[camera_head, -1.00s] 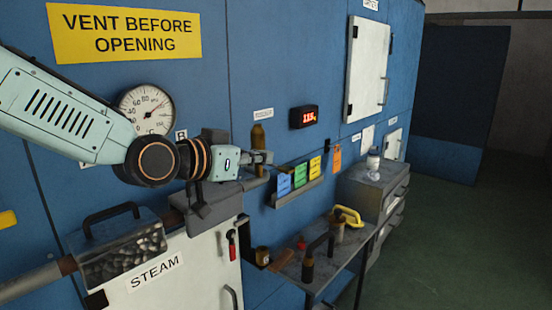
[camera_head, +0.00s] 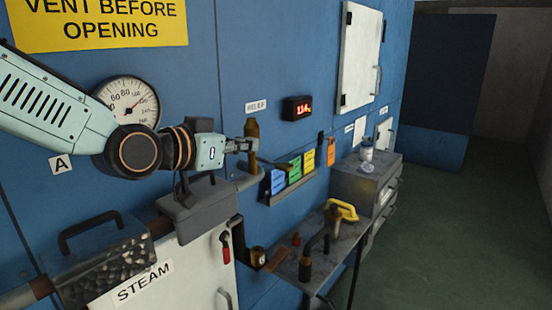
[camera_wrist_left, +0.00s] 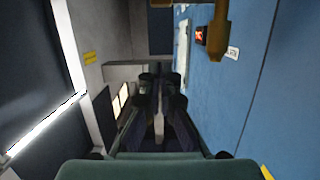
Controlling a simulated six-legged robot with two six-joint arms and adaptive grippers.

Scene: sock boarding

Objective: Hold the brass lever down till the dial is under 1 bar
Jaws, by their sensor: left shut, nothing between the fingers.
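The brass lever (camera_head: 252,130) stands upright on the blue wall under a small white label. It also shows at the top of the left wrist view (camera_wrist_left: 217,38). My left gripper (camera_head: 252,146) is shut and empty. Its fingertips overlap the lever's lower part in the head view. In the left wrist view the fingers (camera_wrist_left: 161,84) sit lower and left of the lever; I cannot tell whether they touch it. A round white dial (camera_head: 128,103) hangs at the left, partly behind my arm; its needle points to the upper right. My right gripper is not in view.
A red digital display (camera_head: 297,108) is right of the lever; its digits are hard to read. Coloured cards (camera_head: 294,170) stand in a wall rack. A grey bench (camera_head: 325,250) holds handled tools below. Green floor lies clear at the right.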

